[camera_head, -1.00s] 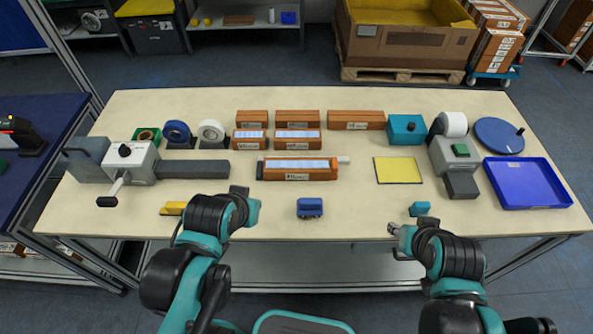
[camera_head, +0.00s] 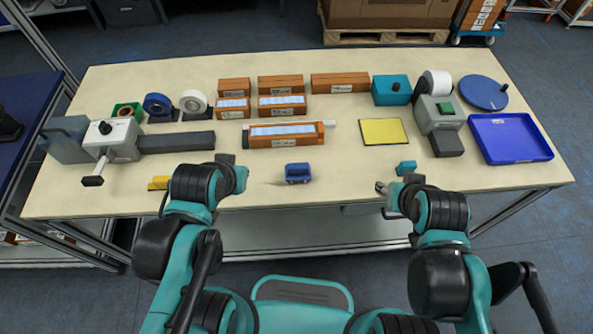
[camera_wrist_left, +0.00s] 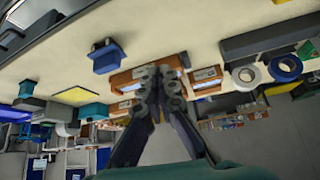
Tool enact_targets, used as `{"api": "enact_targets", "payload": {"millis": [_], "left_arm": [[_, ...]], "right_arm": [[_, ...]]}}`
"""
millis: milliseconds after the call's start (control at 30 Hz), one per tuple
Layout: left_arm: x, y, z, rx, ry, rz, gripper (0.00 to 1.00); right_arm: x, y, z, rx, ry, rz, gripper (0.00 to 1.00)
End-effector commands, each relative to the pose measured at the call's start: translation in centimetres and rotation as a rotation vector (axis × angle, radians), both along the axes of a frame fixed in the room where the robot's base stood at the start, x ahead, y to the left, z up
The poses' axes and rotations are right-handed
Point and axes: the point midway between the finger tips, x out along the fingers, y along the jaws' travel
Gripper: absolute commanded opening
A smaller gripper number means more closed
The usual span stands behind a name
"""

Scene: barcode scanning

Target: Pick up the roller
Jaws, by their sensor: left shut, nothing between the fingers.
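No part is labelled as the roller. A small blue block-like tool (camera_head: 298,172) sits near the table's front edge, and I cannot tell for sure that it is the roller. It also shows upper left in the left wrist view (camera_wrist_left: 106,57). My left gripper (camera_head: 226,159) is to its left, apart from it, over the front of the table. In the left wrist view its fingers (camera_wrist_left: 160,78) are together and empty, overlapping the brown boxes behind. My right gripper (camera_head: 381,187) is near the front edge by a small teal block (camera_head: 406,167), its finger opening unclear.
A long brown box with a white rod (camera_head: 286,134) lies behind the blue tool. A yellow pad (camera_head: 383,132), a blue tray (camera_head: 510,139) and a grey machine (camera_head: 113,141) stand around. A small yellow piece (camera_head: 159,183) is left of my left arm. Bare tabletop surrounds the blue tool.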

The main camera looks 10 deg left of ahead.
Motion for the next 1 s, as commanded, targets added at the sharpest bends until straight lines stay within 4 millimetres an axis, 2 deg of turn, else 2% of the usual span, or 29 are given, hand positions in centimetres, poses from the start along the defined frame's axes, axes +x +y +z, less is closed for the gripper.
{"api": "enact_targets", "payload": {"millis": [167, 333, 467, 667, 833, 1000], "left_arm": [[0.0, 0.0, 0.0, 0.000, 0.000, 0.000, 0.00], [0.5, -0.4, 0.5, -0.040, 0.022, 0.045, 0.45], [2.1, -1.7, 1.6, -0.167, 0.098, 0.213, 0.45], [5.6, -5.0, 2.2, -0.392, 0.277, 0.652, 0.45], [8.2, -8.3, 1.0, -0.503, 0.397, 1.072, 0.45], [9.7, -11.1, -1.2, -0.540, 0.450, 1.442, 0.45]], "right_arm": [[0.0, 0.0, 0.0, 0.000, 0.000, 0.000, 0.40], [0.0, 0.0, 0.5, 0.000, 0.000, 0.000, 0.40], [0.0, 0.0, 1.8, 0.000, 0.000, 0.000, 0.40], [0.0, 0.0, 4.4, 0.000, 0.000, 0.000, 0.40], [0.0, 0.0, 6.4, 0.000, 0.000, 0.000, 0.40], [0.0, 0.0, 7.9, 0.000, 0.000, 0.000, 0.40]]}}
